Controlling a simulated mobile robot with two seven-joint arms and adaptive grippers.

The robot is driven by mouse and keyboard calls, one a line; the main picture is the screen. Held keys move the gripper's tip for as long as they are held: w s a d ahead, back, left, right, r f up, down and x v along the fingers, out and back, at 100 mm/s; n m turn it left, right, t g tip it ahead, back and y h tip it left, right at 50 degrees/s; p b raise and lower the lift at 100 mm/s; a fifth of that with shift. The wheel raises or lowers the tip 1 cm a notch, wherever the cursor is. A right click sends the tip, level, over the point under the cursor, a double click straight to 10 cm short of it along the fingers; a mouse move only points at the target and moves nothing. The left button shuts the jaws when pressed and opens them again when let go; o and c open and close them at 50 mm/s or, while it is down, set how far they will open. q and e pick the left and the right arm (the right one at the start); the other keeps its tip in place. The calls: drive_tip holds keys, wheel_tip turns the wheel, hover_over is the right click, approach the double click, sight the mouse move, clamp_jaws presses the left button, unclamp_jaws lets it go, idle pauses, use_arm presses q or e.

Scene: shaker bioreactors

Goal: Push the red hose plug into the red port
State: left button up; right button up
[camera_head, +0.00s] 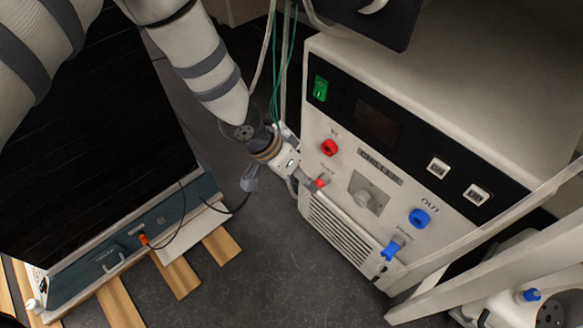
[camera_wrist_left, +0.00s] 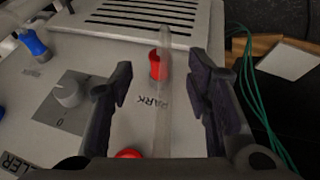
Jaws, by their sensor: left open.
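The red hose plug (camera_head: 321,183) sits at the parking spot on the front of the white chiller (camera_head: 335,200). In the left wrist view the red plug (camera_wrist_left: 155,66) stands beside the "PARK" lettering. A translucent strip, perhaps its hose, crosses in front of it. The red port (camera_head: 330,148) is higher on the panel, and its edge shows low in the left wrist view (camera_wrist_left: 128,154). My left gripper (camera_head: 308,182) is close to the plug; in the left wrist view (camera_wrist_left: 163,88) its fingers are open on either side, with gaps. My right gripper is out of view.
A blue port (camera_head: 420,218) and a blue plug (camera_head: 393,248) are on the panel's right. A grey knob (camera_head: 368,197) lies between the red and blue fittings. Green hoses (camera_head: 284,50) hang left of the chiller. Pale bars cross the lower right.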

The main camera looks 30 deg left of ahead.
sight(318, 184)
use_arm(q)
drive_tip(key=b+x, duration=0.1)
drive_tip(key=x, duration=0.3)
drive_tip(key=shift+w+d+f, duration=0.1)
clamp_jaws()
drive_tip(key=shift+s+a+p, duration=0.25)
drive_tip(key=shift+s+p, duration=0.4)
drive_tip(key=shift+s, duration=0.15)
drive_tip(key=shift+s, duration=0.1)
